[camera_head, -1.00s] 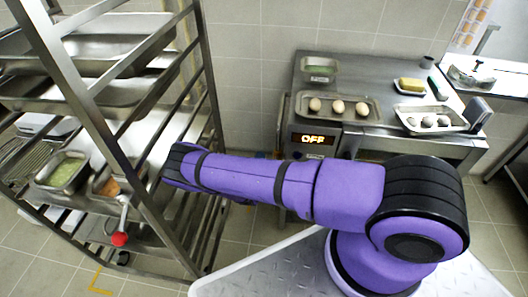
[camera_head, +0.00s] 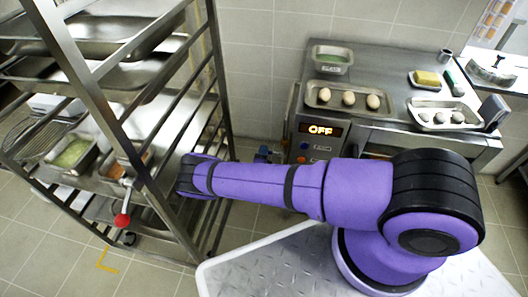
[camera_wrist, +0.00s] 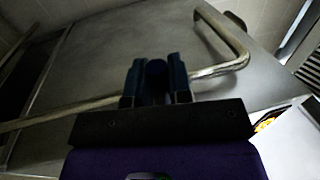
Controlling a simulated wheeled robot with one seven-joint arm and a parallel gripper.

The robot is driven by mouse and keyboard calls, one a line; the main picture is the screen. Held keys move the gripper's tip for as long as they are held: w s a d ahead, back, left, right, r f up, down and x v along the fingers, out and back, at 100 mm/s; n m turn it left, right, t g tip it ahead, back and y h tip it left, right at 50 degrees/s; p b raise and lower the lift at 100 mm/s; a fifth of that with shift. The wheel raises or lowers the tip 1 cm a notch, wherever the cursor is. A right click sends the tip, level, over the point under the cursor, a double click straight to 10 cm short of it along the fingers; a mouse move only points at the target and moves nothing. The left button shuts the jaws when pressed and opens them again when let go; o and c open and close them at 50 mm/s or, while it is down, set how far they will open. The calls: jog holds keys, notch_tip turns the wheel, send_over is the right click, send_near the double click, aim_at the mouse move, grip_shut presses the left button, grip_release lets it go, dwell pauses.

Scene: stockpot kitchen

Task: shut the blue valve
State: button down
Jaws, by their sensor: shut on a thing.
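In the wrist view, my gripper (camera_wrist: 155,88) has its two dark fingers close on either side of a dark rounded piece (camera_wrist: 155,70). This piece looks like the handle of the blue valve, but the picture is dim and its shape is partly hidden. A bent steel pipe or rail runs behind the fingers. In the head view, a small blue part (camera_head: 263,151), likely of the valve, shows low by the wall, left of the steel cooking unit. My gripper is hidden in the head view; my purple arm covers the space below that part.
A steel rack (camera_head: 110,120) with trays stands close on the left, near my arm. A red ball knob (camera_head: 122,220) hangs by it. The steel unit (camera_head: 385,75) on the right bears a tray of eggs (camera_head: 348,98) and a lit "OFF" display (camera_head: 320,130).

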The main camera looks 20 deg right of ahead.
jog(key=shift+f, duration=0.1)
jog(key=c, duration=1.3)
grip_release()
jog(key=shift+c, duration=0.2)
jog(key=v, duration=1.1)
